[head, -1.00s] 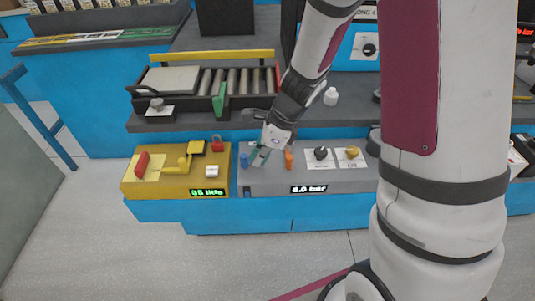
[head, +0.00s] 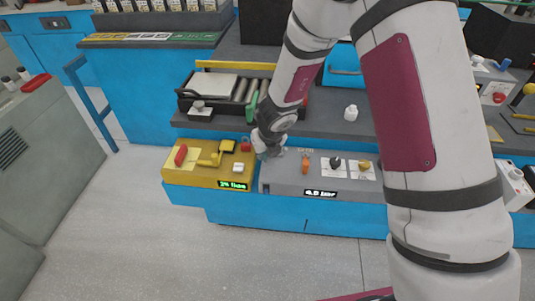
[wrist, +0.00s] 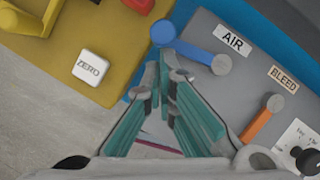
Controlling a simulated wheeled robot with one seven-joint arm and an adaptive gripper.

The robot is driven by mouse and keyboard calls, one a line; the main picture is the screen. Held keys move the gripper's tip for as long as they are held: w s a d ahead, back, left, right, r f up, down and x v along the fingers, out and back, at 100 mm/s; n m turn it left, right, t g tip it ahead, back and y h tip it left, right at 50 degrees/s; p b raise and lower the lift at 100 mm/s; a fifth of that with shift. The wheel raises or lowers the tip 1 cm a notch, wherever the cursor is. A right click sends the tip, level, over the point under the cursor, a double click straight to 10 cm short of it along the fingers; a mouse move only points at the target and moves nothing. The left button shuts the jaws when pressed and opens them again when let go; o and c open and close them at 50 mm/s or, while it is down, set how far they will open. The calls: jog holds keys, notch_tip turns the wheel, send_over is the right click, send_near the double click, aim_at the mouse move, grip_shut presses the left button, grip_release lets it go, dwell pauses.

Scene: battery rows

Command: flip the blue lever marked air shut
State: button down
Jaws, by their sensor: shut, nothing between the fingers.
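The blue lever (wrist: 190,48) marked AIR shows in the wrist view. Its round pivot is beside the AIR label (wrist: 233,40), and its blue knob points left over the panel's edge. My gripper (wrist: 166,66) is shut and empty, with its teal fingertips just below the knob in the picture. I cannot tell whether they touch it. In the head view my gripper (head: 268,155) is over the left end of the grey panel (head: 285,180) and hides the lever. The panel's display (head: 321,193) reads about 4.9 bar.
An orange lever (wrist: 255,125) marked BLEED stands right of the blue one. A yellow panel (head: 207,178) with a white ZERO button (wrist: 92,67) is close on the left. Dark and yellow knobs (head: 364,164) sit on the right of the grey panel.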

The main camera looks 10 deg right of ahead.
jog(key=shift+w+a+m+h+p, duration=0.25)
jog(key=shift+w+m+h+p, duration=0.1)
jog(key=shift+m+p, duration=0.4)
jog(key=shift+w, duration=0.1)
jog(key=v, duration=1.2)
dwell(0.5)
